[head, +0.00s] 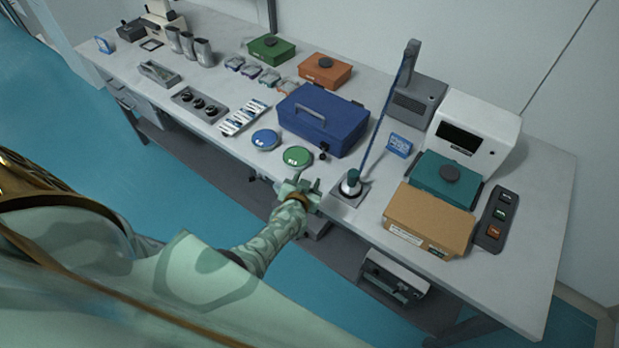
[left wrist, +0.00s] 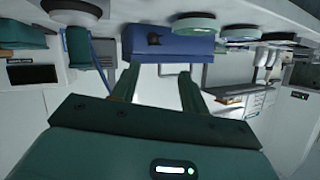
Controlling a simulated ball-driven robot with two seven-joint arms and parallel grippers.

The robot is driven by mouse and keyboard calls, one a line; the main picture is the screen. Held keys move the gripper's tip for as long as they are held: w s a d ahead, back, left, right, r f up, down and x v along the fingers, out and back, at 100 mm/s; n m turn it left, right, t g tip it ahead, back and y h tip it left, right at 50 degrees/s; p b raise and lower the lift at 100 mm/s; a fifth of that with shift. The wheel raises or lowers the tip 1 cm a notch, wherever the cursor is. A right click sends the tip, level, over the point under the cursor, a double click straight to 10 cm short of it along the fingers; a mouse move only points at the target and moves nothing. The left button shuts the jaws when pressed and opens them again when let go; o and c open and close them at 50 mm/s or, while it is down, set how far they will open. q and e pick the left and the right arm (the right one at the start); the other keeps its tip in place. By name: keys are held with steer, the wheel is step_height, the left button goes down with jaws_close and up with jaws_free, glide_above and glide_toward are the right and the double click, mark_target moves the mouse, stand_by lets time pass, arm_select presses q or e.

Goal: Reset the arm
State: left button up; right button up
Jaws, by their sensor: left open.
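My left gripper (head: 300,187) is at the front edge of the bench, just in front of a green round disc (head: 298,156). In the left wrist view its two fingers (left wrist: 158,88) are spread apart with nothing between them. The left arm reaches in from the lower left of the head view, over the floor. My right gripper shows in neither view.
The white bench (head: 340,212) carries a blue case (head: 322,118), a blue disc (head: 265,139), a soldering-iron-like tool on a stand (head: 351,184), an orange-tan box (head: 428,219) and a teal box (head: 446,178). A white device (head: 472,132) stands behind. Blue floor lies in front.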

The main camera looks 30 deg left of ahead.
arm_select(q)
steer(key=s+d+f+m+g+h+b, duration=0.1)
steer(key=s+d+f+g+h+b, duration=0.2)
steer(key=s+f, duration=0.7)
steer(key=s+d+f+m+g+h+b, duration=0.1)
steer(key=s+d+f+g+b, duration=0.3)
steer(key=s+f, duration=0.65)
steer(key=s+f+m+g+b, duration=0.1)
steer(key=s+f+g+b, duration=0.1)
steer(key=s+f+b, duration=0.4)
steer(key=s+a+f+m+g+b, duration=0.1)
steer(key=s+f+b, duration=0.5)
steer(key=s+f, duration=0.8)
steer(key=s+m+g, duration=0.1)
steer(key=s+g, duration=0.1)
steer(key=s, duration=0.6)
steer(key=shift+s, duration=0.35)
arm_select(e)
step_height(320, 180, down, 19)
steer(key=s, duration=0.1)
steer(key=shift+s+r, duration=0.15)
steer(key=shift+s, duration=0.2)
arm_select(q)
steer(key=shift+f, duration=0.1)
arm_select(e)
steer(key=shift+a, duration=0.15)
